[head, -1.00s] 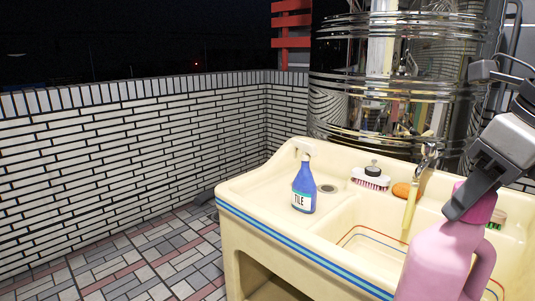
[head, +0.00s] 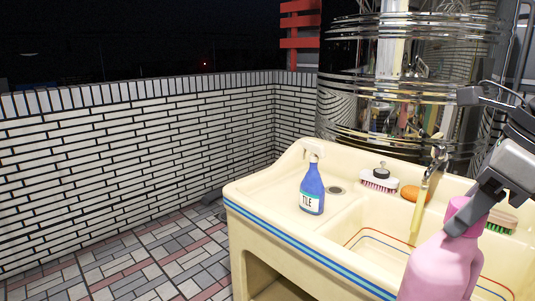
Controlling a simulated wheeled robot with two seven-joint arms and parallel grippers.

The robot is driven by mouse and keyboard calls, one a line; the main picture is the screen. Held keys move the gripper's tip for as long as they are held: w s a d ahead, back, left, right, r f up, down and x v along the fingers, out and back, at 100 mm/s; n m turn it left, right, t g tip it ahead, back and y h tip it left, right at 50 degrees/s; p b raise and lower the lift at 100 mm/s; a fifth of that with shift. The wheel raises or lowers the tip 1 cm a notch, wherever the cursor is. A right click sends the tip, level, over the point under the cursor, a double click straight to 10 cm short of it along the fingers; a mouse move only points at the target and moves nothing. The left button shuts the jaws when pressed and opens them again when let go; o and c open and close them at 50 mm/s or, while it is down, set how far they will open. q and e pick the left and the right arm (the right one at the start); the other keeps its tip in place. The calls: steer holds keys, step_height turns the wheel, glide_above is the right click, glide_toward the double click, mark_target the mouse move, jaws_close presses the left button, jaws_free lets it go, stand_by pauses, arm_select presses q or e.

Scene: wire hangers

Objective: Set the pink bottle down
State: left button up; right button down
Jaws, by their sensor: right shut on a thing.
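The pink bottle (head: 440,265) is at the lower right of the head view, in front of the basin of the cream sink (head: 255,205). Its handle is on its right side, and its lower end is cut off by the frame edge. Whether the bottle touches anything below cannot be told. My left gripper is not in view.
A blue spray bottle (head: 312,188) stands on the sink's left ledge beside a drain (head: 336,190). A scrub brush (head: 379,181), an orange sponge (head: 415,194) and a green-bristled brush (head: 501,222) lie along the back. A tap (head: 428,185) overhangs the basin.

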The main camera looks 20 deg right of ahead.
mark_target(447, 219)
steer(key=shift+w+f+n, duration=0.25)
steer(key=shift+f+n, duration=0.1)
steer(key=shift+n, duration=0.15)
steer(key=shift+w+a+f+n+g+y, duration=0.1)
steer(key=shift+w+f+n+g+y, duration=0.2)
steer(key=shift+f+n, duration=0.35)
steer(key=shift+w+a+f+n+g+y, duration=0.1)
steer(key=shift+w+f+n+y, duration=0.3)
steer(key=shift+n, duration=0.35)
steer(key=w+a+f+n+g+h+p, duration=0.1)
steer(key=w+a+f+n+g, duration=0.2)
steer(key=a+f+n, duration=0.5)
steer(key=w+a+f+n+g+h+p, duration=0.1)
steer(key=w+a+f+n+g, duration=0.3)
steer(key=n, duration=1.5)
steer(key=shift+a+f+g+h, duration=0.3)
steer(key=shift+a+f+h, duration=0.5)
steer(key=shift+a+f, duration=1.3)
steer(key=shift+s+d+f, duration=0.1)
steer(key=shift+d, duration=0.05)
